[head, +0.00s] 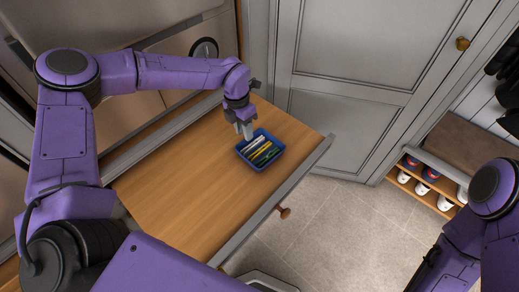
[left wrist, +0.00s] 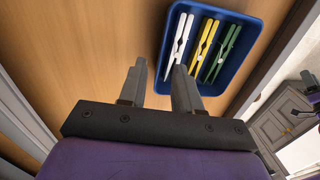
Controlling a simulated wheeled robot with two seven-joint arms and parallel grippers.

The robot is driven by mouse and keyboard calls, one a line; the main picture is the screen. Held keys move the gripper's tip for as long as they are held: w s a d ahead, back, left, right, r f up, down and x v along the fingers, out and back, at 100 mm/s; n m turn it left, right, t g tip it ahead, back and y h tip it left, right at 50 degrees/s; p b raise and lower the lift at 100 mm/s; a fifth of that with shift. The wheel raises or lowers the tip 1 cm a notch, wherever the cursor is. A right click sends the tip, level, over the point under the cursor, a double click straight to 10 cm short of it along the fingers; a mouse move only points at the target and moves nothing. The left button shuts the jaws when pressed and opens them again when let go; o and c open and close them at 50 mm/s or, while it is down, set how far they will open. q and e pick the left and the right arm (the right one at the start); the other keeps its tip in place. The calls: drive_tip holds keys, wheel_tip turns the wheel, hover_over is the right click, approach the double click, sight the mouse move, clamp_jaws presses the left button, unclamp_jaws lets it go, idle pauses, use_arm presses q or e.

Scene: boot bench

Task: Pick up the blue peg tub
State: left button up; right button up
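The blue peg tub (head: 262,163) is a small open tray on the wooden surface, near its right end. It holds white, yellow and green pegs; the tub also shows at the top of the left wrist view (left wrist: 247,62). My left gripper (head: 246,132) is at the tub's far left edge in the head view.
The wooden surface (head: 190,185) is bare around the tub and has a grey front rail with a round knob (head: 284,212). A grey cabinet door (head: 350,75) stands behind. A shoe rack (head: 425,185) with shoes is at the right. Open tiled floor lies between.

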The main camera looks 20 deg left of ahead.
use_arm(q)
wheel_tip(320, 180, down, 3)
drive_tip(key=shift+s+d+r, duration=0.1)
drive_tip(key=shift+d, duration=0.05)
clamp_jaws()
drive_tip(key=shift+r, duration=0.15)
